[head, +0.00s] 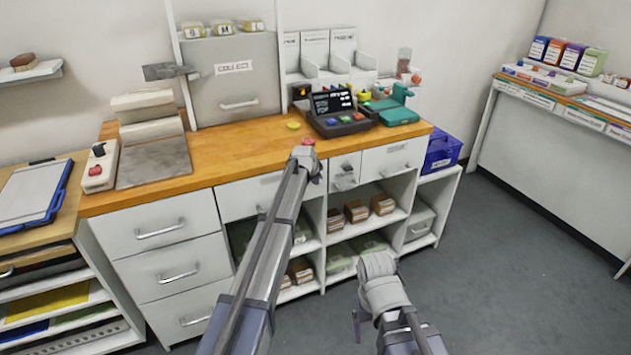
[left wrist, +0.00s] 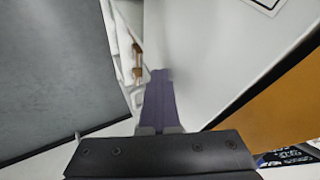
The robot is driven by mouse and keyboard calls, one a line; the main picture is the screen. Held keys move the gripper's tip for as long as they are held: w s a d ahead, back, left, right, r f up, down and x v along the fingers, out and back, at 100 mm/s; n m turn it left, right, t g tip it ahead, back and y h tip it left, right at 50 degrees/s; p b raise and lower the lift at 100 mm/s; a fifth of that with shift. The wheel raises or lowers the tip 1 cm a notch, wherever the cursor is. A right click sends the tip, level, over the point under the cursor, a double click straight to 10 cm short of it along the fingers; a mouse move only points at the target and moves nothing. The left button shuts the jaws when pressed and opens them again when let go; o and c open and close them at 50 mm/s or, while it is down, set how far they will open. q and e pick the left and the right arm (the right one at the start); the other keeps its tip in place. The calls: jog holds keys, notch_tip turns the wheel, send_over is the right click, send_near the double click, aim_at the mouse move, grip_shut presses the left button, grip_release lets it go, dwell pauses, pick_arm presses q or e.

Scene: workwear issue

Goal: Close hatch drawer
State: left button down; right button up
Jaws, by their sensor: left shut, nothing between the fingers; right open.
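Under the wooden counter is a row of white drawers: a wide drawer (head: 242,201) partly hidden by my left arm, a narrow drawer (head: 345,163) with a metal handle, and another drawer (head: 393,158) to its right. No label I can read marks one as the hatch drawer. My left gripper (head: 315,174) is shut and empty, in front of the counter edge beside the narrow drawer. In the left wrist view its fingers (left wrist: 160,100) are together near a white panel (left wrist: 210,50); contact cannot be told. My right gripper (head: 362,312) hangs lower, open, away from the drawers.
A grey COLLECT hatch panel (head: 237,85) stands on the counter (head: 235,150). A dark terminal (head: 335,112) and a green device (head: 392,108) sit right of it. Open shelves (head: 385,222) with brown boxes lie below the drawers. The floor (head: 500,270) at right is clear.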

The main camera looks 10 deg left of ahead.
pick_arm(q)
jog(key=shift+w+a+r, duration=0.1)
jog(key=shift+w+a, duration=0.1)
jog(key=shift+w, duration=0.05)
jog(key=s+d+r+p, duration=0.2)
jog(key=s+r+p, duration=0.5)
jog(key=s+p, duration=0.1)
jog(key=shift+s+r, duration=0.4)
jog(key=shift+s, duration=0.5)
jog(key=shift+d, duration=0.1)
jog(key=s+d+n+g+y+p, duration=0.1)
jog(key=s+d+n+g+p, duration=0.1)
jog(key=s, duration=1.9)
jog(key=s+d+n+g+y+p, duration=0.1)
jog(key=s+d+n+g, duration=0.3)
jog(key=s, duration=1.7)
jog(key=d+g+p, duration=0.1)
jog(key=d, duration=0.2)
jog(key=shift+s+f+g, duration=0.15)
jog(key=shift+s+g, duration=0.1)
jog(key=shift+g, duration=0.15)
